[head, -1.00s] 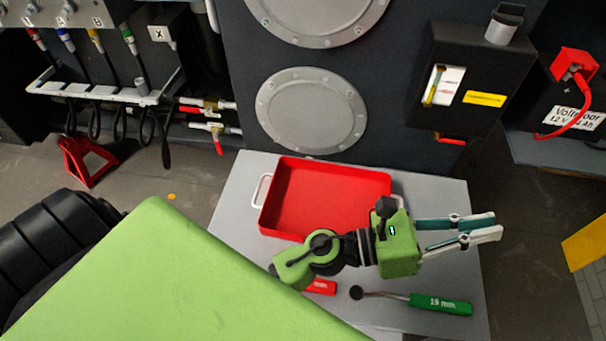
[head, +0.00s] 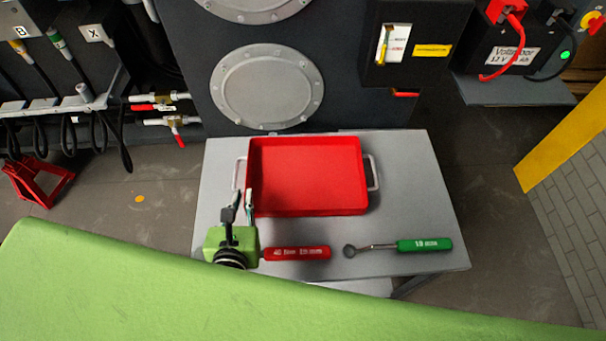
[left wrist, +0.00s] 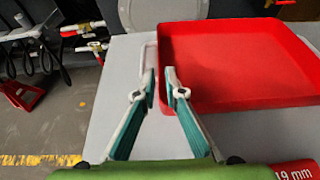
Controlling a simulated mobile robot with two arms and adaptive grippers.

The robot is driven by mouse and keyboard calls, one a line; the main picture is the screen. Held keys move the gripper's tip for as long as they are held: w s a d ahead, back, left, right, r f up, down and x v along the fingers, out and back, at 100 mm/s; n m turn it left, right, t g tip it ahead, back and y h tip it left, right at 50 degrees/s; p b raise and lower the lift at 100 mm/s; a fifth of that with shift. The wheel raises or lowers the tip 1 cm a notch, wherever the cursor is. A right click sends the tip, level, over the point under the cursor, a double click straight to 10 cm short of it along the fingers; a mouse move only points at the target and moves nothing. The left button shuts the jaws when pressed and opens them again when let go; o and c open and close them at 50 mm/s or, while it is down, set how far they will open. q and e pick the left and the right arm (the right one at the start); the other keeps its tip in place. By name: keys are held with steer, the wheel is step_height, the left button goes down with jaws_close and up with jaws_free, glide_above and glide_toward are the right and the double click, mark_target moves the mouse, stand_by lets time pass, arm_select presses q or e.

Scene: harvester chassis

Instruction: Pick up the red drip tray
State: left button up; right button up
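The red drip tray (head: 308,175) lies empty on a grey table (head: 425,190), with a pale handle on its left side and another on its right (head: 374,173). My left gripper (head: 242,198) is at the tray's near left corner, fingers pointing away toward the left handle. In the left wrist view, the tray (left wrist: 235,70) is ahead and to the right. There the gripper's fingertips (left wrist: 160,85) stand apart with a narrow gap, and the left handle (left wrist: 150,55) shows just beyond them. The gripper holds nothing. My right gripper is not in view.
A red-handled tool (head: 297,253) lies in front of the tray, right beside my left gripper. A green-handled tool (head: 424,245) lies to its right. A dark machine wall with a round cover (head: 268,86) rises behind the table. The table's right side is clear.

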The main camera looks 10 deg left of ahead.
mark_target(247, 173)
arm_select(q)
steer(key=x, duration=0.5)
steer(key=shift+w, duration=0.15)
steer(key=p+x, duration=0.1)
steer(key=x, duration=0.4)
steer(key=shift+w+a, duration=0.1)
steer(key=shift+a, duration=0.05)
steer(key=shift+c, duration=0.2)
jaws_close()
steer(key=shift+r, duration=0.1)
steer(key=shift+p, duration=0.3)
